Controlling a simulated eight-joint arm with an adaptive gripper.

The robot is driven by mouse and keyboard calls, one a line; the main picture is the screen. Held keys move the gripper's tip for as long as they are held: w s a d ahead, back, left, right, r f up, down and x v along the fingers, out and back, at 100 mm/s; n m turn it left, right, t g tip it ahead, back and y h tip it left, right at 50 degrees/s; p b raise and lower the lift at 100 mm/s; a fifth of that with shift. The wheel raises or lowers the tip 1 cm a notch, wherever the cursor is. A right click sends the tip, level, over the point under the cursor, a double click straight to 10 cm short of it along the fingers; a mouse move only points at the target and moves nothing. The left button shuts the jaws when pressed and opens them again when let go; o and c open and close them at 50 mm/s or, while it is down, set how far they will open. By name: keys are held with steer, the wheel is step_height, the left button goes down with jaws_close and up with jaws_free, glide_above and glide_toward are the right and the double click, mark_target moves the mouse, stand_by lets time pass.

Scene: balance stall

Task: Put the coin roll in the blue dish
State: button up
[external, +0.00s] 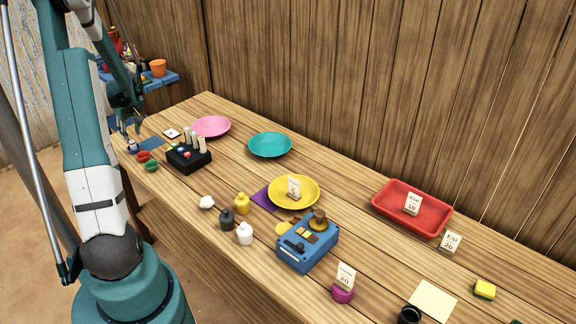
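The nearest match to a blue dish is a round teal-blue dish (270,145) near the back of the table, and it looks empty. I cannot clearly pick out the coin roll. Several pale upright cylinders (195,140) stand at a black block (188,158) with coloured spots, and one may be it. My gripper (137,115) is over the far left end of the table, left of the pale cylinders and apart from them. It is small and dark here, so its fingers and anything between them cannot be made out.
A pink dish (211,126) is left of the teal dish, and a yellow dish (293,192) with a card is to its right. Bare wood surrounds the teal dish.

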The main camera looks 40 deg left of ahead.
steer(key=v, duration=0.7)
steer(key=shift+p, duration=0.3)
steer(key=shift+r, duration=0.1)
stand_by(0.6)
steer(key=w+d+r+m+t, duration=0.1)
steer(key=w+d+r+m, duration=0.3)
steer(key=d, duration=0.7)
steer(key=w+d+r+m+t, duration=0.15)
steer(key=w+d+r, duration=0.4)
steer(key=d, duration=0.65)
steer(key=w+d+r+m+t, duration=0.1)
steer(key=w+d+r+m, duration=0.3)
steer(key=d, duration=0.7)
steer(key=s+d+r+m+t+h, duration=0.1)
steer(key=s+d+m, duration=0.1)
steer(key=d, duration=1)
steer(key=s+d+r+m+t+h, duration=0.1)
steer(key=s+d, duration=0.4)
steer(key=d, duration=0.7)
steer(key=s+d+r+m+t+h, duration=0.1)
steer(key=s+d+m, duration=0.3)
steer(key=d, duration=0.8)
steer(key=shift+d+r+m+t+h, duration=0.2)
steer(key=shift+r+m+t+h, duration=0.15)
steer(key=shift+r+m+h, duration=0.35)
